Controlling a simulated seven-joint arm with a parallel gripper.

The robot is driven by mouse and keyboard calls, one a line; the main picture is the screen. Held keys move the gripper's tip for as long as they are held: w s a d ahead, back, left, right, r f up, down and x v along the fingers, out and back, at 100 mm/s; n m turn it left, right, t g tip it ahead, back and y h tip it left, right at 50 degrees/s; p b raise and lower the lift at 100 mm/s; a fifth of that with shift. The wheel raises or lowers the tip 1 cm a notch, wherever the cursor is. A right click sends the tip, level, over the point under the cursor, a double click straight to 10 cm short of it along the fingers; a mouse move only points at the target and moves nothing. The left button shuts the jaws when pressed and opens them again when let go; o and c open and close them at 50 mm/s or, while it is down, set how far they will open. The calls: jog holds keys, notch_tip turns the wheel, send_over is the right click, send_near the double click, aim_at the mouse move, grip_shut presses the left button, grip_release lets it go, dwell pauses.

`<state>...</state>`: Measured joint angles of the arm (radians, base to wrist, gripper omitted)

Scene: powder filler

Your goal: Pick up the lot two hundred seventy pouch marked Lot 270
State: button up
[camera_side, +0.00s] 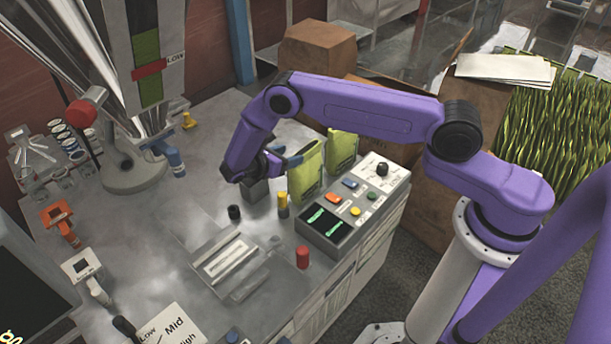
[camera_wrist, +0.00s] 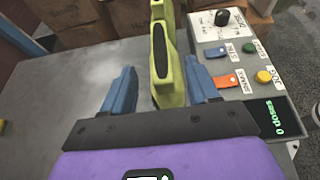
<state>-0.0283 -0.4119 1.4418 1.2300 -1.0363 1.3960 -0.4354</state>
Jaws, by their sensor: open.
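Two yellow-green pouches stand upright on the grey bench in the side view. The nearer pouch (camera_side: 304,176) is beside the control box, and the other pouch (camera_side: 342,150) stands behind it to the right. I cannot read a lot number on either. My gripper (camera_side: 284,160) is at the left side of the nearer pouch. In the wrist view the blue fingers of my gripper (camera_wrist: 161,76) are apart, with yellow-green pouch material (camera_wrist: 171,92) between them. A gap shows on each side, wider on the left. Pouch fronts are hidden in the wrist view.
A control box (camera_side: 350,208) with buttons, a knob and a green display stands close to the right of the pouches. Cardboard boxes (camera_side: 318,50) are behind.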

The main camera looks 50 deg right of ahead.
aim_at(303, 151)
jog(key=shift+x, duration=3.55)
jog(key=shift+r, duration=0.1)
grip_shut()
